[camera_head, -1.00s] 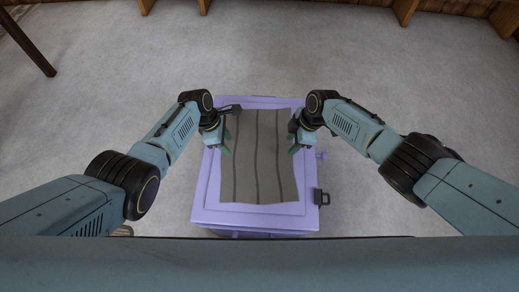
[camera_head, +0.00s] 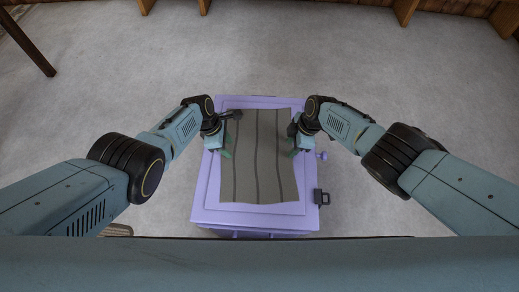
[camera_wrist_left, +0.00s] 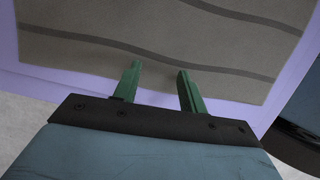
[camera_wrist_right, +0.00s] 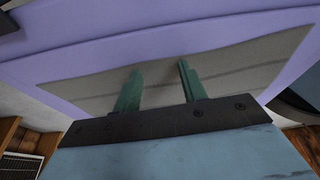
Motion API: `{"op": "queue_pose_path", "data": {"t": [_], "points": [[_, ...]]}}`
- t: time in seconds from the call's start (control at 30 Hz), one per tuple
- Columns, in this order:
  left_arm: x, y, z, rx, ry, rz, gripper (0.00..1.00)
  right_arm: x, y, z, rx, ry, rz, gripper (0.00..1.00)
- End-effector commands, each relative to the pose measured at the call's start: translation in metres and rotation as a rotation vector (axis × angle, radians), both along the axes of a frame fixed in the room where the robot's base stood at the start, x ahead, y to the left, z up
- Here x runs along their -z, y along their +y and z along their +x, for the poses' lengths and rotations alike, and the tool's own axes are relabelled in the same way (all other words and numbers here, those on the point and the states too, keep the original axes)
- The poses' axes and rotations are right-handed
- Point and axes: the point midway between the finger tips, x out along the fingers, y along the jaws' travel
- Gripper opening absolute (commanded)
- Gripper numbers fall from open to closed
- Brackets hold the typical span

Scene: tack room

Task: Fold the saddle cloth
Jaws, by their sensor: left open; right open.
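The saddle cloth (camera_head: 260,165) is grey-brown with darker stripes and lies spread flat on top of a lilac chest (camera_head: 210,205). My left gripper (camera_head: 229,148) is open at the cloth's left edge. In the left wrist view its green fingers (camera_wrist_left: 158,88) reach over the cloth's edge, apart and with nothing between them. My right gripper (camera_head: 293,148) is open at the cloth's right edge. In the right wrist view its fingers (camera_wrist_right: 160,85) are apart over the cloth (camera_wrist_right: 230,68). I cannot tell whether the fingertips touch the cloth.
The chest has a dark latch (camera_head: 322,198) and a lilac knob (camera_head: 322,156) on its right side. Wooden posts (camera_head: 404,10) stand at the far wall.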

Motion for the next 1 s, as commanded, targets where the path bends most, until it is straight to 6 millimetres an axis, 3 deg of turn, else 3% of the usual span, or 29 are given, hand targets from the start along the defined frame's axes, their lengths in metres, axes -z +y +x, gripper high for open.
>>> {"op": "queue_pose_path", "data": {"t": [0.63, 1.0], "points": [[0.0014, 0.0005, -0.0009, 0.000, 0.002, 0.001, 0.01, 0.0013, -0.0008, -0.0007, 0.001, 0.001, -0.001, 0.01], [0.0018, 0.0007, -0.0013, 0.000, 0.003, 0.001, 0.00, 0.0014, -0.0008, -0.0008, 0.000, 0.002, -0.001, 0.00]]}}
